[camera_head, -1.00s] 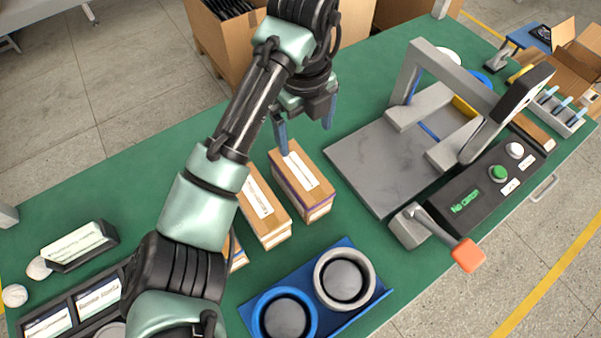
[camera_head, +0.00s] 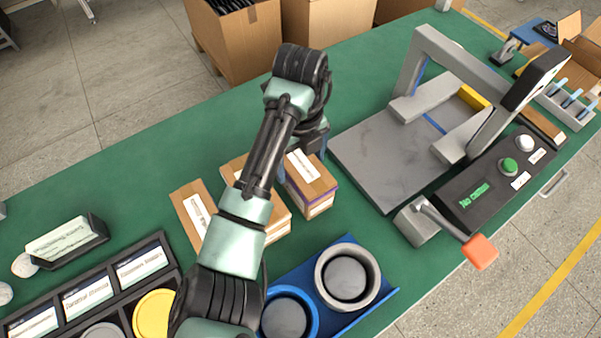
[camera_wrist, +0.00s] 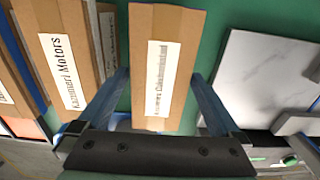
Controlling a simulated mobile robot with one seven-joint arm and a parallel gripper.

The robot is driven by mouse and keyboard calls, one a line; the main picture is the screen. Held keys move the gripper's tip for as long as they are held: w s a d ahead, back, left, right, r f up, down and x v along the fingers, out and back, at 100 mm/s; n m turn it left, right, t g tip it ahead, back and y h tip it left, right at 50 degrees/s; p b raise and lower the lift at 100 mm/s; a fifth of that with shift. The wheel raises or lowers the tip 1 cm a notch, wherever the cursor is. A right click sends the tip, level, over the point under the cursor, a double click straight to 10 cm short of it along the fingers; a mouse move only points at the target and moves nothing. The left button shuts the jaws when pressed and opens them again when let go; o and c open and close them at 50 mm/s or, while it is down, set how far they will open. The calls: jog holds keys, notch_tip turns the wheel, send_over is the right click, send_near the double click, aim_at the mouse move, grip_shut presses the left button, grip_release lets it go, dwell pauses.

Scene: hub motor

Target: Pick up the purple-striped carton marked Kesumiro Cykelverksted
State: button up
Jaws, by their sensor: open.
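The purple-striped carton (camera_head: 321,194) stands upright on the green bench, at the right end of a row of cartons. Its brown top with a white label also shows in the wrist view (camera_wrist: 182,60); the label print is too blurred to read surely. My gripper (camera_head: 302,160) is open over this carton, partly hidden by my arm.
A grey press plate (camera_head: 385,165) lies to the right. A blue tray (camera_head: 374,307) with round parts is in front. Green bench behind is clear.

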jog(key=shift+f, duration=0.4)
jog(key=shift+c, duration=0.3)
jog(key=shift+r, duration=0.1)
grip_shut()
